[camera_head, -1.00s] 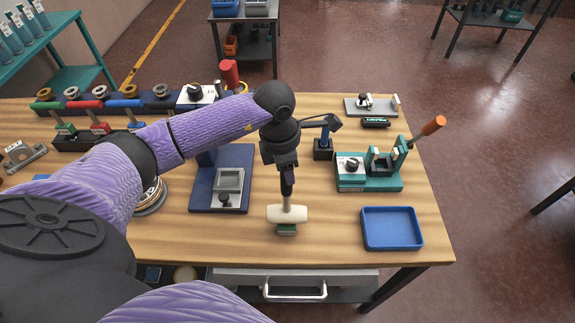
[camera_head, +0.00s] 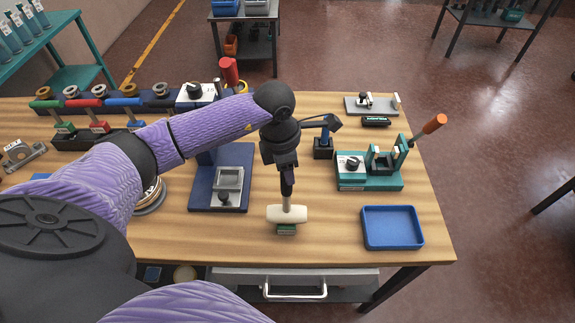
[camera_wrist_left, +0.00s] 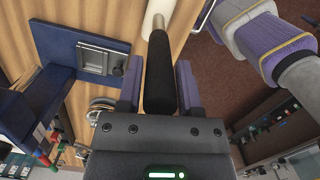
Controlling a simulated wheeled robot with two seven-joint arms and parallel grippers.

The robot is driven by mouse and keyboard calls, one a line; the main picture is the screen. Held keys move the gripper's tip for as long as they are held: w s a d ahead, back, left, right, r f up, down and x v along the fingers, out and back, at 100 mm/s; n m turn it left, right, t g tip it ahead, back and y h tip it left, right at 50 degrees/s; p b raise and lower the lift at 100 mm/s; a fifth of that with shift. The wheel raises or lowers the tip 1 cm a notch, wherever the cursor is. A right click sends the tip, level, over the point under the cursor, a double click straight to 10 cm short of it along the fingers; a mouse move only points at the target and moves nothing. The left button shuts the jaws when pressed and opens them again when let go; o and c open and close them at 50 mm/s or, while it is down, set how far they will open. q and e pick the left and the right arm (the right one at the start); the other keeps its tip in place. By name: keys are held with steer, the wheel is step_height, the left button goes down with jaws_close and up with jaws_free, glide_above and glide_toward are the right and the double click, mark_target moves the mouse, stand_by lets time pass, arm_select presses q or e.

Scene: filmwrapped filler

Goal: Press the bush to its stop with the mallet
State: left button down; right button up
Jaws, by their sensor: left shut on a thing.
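My left gripper (camera_head: 287,178) is shut on the mallet's dark handle, which also shows between the purple fingers in the left wrist view (camera_wrist_left: 159,75). The mallet's pale head (camera_head: 287,214) hangs at the lower end, over a small green block (camera_head: 286,230) near the table's front edge. The head covers the block's upper part, and I cannot tell whether they touch. No bush can be made out there; one under the head would be hidden. My right gripper is not in view.
A blue press-like fixture (camera_head: 201,201) stands left of the mallet, and an empty blue tray (camera_head: 391,229) lies to the right. A teal fixture (camera_head: 352,186) with an orange-handled lever stands behind the tray. A small hammer in a dark stand (camera_head: 323,152) is behind the gripper.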

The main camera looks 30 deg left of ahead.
arm_select(q)
steer(key=shift+s+f+b, duration=0.1)
steer(key=shift+f+b, duration=0.35)
steer(key=shift+f, duration=0.1)
stand_by(0.7)
stand_by(0.7)
steer(key=shift+r+p, duration=1.95)
steer(key=shift+r, duration=0.7)
